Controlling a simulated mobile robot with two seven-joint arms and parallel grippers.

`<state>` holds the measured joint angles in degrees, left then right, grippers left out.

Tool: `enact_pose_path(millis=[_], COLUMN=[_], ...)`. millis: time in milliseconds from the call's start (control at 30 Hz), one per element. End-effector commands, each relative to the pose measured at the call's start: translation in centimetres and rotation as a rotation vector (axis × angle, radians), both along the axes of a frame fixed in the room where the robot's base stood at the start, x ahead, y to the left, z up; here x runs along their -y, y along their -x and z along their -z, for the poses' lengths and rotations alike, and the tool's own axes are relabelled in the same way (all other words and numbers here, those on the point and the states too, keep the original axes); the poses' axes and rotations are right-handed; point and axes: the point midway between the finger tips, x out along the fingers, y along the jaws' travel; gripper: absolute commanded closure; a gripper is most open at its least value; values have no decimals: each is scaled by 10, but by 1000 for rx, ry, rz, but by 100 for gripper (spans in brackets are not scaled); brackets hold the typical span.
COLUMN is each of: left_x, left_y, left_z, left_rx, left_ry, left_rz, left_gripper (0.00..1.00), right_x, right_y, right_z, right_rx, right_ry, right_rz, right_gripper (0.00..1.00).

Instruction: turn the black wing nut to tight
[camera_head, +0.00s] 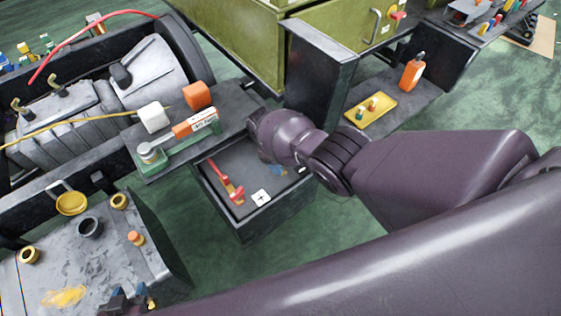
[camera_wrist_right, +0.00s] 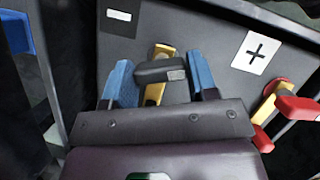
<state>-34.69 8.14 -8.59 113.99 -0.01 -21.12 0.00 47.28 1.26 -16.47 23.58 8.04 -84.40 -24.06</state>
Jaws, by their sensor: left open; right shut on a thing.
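The black wing nut (camera_wrist_right: 160,71) sits on a brass-coloured terminal piece (camera_wrist_right: 157,93) on the grey top of a box, in the right wrist view. My right gripper (camera_wrist_right: 163,80) has its blue fingers on either side of the wing nut and is shut on it. In the head view, my right gripper (camera_head: 282,171) is over the right part of the dark box (camera_head: 240,222), and it hides the wing nut there. My left gripper (camera_head: 128,301) is only partly in view at the bottom left edge, open, far from the nut.
A red-handled terminal clamp (camera_head: 228,184) lies left of a white plus label (camera_head: 261,198) on the box. A shelf with a green-and-orange tool (camera_head: 186,127) stands behind.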

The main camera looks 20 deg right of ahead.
Motion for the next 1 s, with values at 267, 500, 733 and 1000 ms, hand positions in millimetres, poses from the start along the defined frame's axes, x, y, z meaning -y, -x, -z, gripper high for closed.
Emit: enact_pose_path(millis=[267, 500, 733, 1000], left_x=[1, 2, 2, 1], left_y=[-2, -8, -9, -3], left_z=[2, -2, -3, 2], left_rx=[1, 15, 17, 4], left_ry=[0, 1, 0, 0], left_rz=[1, 5, 6, 3], left_gripper=[57, 57, 57, 57], right_x=[0, 0, 0, 0], right_y=[1, 1, 1, 0], right_z=[2, 1, 1, 1], right_rx=[-4, -3, -1, -1], right_ry=[-2, -1, -1, -1], right_rz=[160, 223, 238, 237], right_gripper=[70, 70, 70, 45])
